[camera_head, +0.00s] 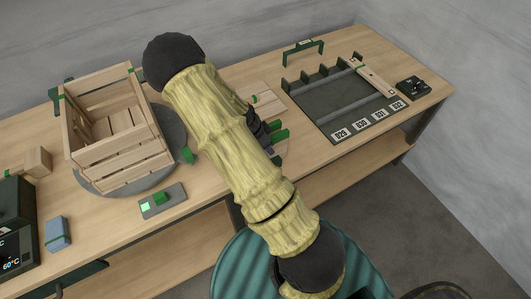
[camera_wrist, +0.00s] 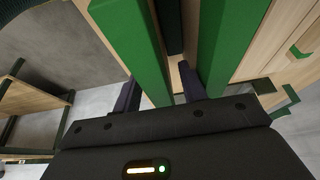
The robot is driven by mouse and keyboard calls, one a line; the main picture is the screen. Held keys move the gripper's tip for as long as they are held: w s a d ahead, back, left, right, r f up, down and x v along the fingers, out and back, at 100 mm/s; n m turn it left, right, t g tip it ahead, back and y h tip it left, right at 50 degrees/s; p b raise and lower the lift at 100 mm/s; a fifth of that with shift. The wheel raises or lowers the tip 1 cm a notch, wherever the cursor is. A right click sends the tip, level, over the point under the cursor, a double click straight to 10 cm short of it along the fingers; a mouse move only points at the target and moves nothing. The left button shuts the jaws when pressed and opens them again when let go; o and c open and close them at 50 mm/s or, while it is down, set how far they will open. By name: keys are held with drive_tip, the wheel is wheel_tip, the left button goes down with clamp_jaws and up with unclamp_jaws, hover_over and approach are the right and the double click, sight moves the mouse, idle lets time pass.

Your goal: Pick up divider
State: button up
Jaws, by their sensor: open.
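A pale wooden panel (camera_head: 262,99) with a green strip lies on the table just right of my arm, partly hidden by it; it may be the divider. A narrow wooden piece (camera_head: 371,78) with a green band lies in the dark slotted rack (camera_head: 333,121). I cannot tell for certain which is the divider. My gripper (camera_head: 275,144) is low over the table near the panel, mostly behind my arm.
A slatted wooden crate (camera_head: 117,163) stands on a round grey plate (camera_head: 92,188) at the left. A small grey box with a green button (camera_head: 162,200) is in front of it. A dark control box (camera_head: 413,87) sits at the right end. A green handle (camera_head: 303,50) stands behind the rack.

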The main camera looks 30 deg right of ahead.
drive_tip(key=shift+f, duration=0.1)
idle(0.3)
clamp_jaws()
wheel_tip(320, 180, up, 10)
drive_tip(key=shift+r, duration=0.25)
idle(0.4)
idle(0.6)
